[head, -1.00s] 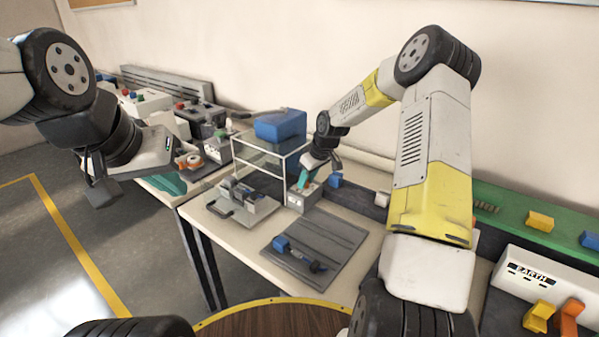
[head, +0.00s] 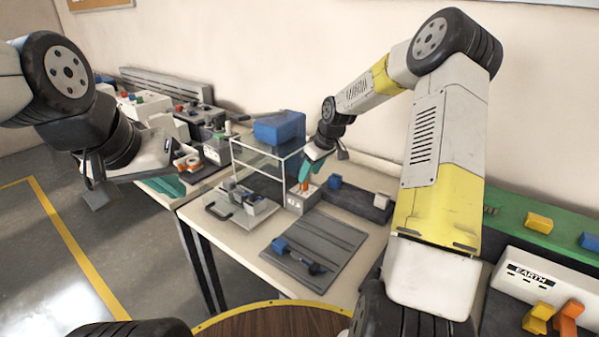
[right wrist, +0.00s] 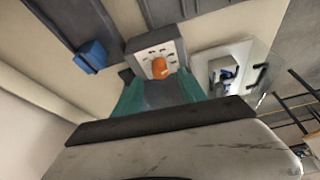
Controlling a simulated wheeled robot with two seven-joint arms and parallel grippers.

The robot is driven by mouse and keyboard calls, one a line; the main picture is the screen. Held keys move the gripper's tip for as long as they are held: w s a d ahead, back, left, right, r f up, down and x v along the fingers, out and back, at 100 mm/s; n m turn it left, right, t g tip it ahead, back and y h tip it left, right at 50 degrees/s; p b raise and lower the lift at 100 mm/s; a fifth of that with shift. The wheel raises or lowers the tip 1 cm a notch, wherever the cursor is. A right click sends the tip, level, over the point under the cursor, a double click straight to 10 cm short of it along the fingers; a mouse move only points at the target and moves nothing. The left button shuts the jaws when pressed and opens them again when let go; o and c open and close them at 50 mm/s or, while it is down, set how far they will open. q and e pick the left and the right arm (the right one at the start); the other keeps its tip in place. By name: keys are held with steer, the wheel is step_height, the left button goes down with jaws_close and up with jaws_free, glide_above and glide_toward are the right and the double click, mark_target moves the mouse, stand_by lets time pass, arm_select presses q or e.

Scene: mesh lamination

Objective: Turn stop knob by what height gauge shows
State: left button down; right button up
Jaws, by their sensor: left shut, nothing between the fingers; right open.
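An orange knob (head: 305,186) stands on a small light-grey box (head: 296,204) at the right front of the glass-sided frame. In the right wrist view the knob (right wrist: 160,67) is on the box face (right wrist: 152,47), with dark marks around it. My right gripper (head: 309,172) is open just above the knob. Its teal fingers (right wrist: 160,92) are spread below the knob in the right wrist view, and a gap shows between them and the knob. My left gripper (head: 97,197) is shut and empty over the floor at the left. I cannot make out a height gauge reading.
A blue block (head: 280,128) sits on the glass-sided frame (head: 262,147). A grey fixture with a handle (head: 241,203) stands left of the box. A ribbed dark mat (head: 335,238) holds a blue-handled tool (head: 297,254). A dark rail (head: 355,203) lies right of the box.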

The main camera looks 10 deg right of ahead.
steer(key=v, duration=0.2)
steer(key=shift+s+d+r, duration=0.1)
steer(key=shift+r, duration=0.25)
steer(key=s+r+m+t+h, duration=0.1)
steer(key=s+r+m+h, duration=0.15)
steer(key=s+r, duration=1.3)
steer(key=s+a+r+m+y, duration=0.1)
steer(key=s+m, duration=0.1)
steer(key=s, duration=0.7)
steer(key=s+r+m+t+y, duration=0.1)
steer(key=s+r+m, duration=0.1)
steer(key=s, duration=0.8)
steer(key=shift+s+a+r+m+t, duration=0.25)
steer(key=shift+a+r+m+t, duration=0.05)
steer(key=shift+a+r+m, duration=0.1)
